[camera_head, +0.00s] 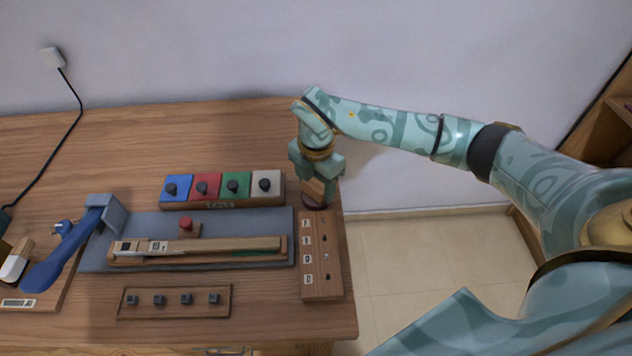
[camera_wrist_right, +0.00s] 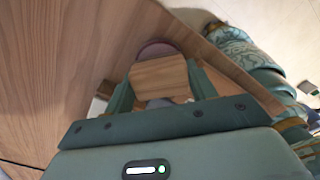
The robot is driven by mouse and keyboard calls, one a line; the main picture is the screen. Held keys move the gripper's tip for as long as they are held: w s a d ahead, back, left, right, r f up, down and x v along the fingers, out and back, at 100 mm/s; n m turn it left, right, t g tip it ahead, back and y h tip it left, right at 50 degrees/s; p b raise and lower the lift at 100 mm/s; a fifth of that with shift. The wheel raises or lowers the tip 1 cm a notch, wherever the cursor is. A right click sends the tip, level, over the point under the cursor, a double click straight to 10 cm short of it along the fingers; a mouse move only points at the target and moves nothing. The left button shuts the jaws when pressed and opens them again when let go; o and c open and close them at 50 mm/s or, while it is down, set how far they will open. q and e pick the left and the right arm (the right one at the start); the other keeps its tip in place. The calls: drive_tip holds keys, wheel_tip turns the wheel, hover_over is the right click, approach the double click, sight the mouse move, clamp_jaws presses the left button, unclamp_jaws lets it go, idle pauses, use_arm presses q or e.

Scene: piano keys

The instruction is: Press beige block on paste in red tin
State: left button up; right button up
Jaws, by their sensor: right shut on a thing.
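My right gripper (camera_head: 316,178) points down at the right edge of the table. It is shut on the beige block (camera_head: 314,191), a wooden piece between the two fingers. In the right wrist view the block (camera_wrist_right: 159,77) sits between the fingers of the gripper (camera_wrist_right: 162,88). The red tin (camera_head: 313,206) is a dark red round shape right under the block, mostly hidden. Its rim (camera_wrist_right: 156,48) shows beyond the block in the right wrist view. I cannot tell whether the block touches the paste, which is hidden. My left gripper is not in view.
A wooden strip with number labels (camera_head: 320,288) lies just in front of the tin. A rack of blue, red, green and white blocks (camera_head: 222,203) and a grey board (camera_head: 212,220) lie left. A blue lever (camera_head: 62,256) stands farther left. The table's right edge is close.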

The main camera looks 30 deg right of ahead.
sight(316, 183)
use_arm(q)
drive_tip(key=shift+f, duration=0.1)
use_arm(e)
drive_tip(key=shift+f, duration=0.45)
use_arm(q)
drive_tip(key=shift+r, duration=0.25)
use_arm(e)
drive_tip(key=shift+f, duration=0.1)
idle(1.3)
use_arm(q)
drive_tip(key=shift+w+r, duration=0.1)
use_arm(e)
wheel_tip(316, 183, up, 7)
drive_tip(key=p, duration=0.6)
drive_tip(key=shift+r+p, duration=0.2)
drive_tip(key=shift+p, duration=0.2)
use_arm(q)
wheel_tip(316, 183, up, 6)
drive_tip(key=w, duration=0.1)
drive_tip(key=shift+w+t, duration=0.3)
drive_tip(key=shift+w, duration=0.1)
use_arm(e)
drive_tip(key=shift+f, duration=0.1)
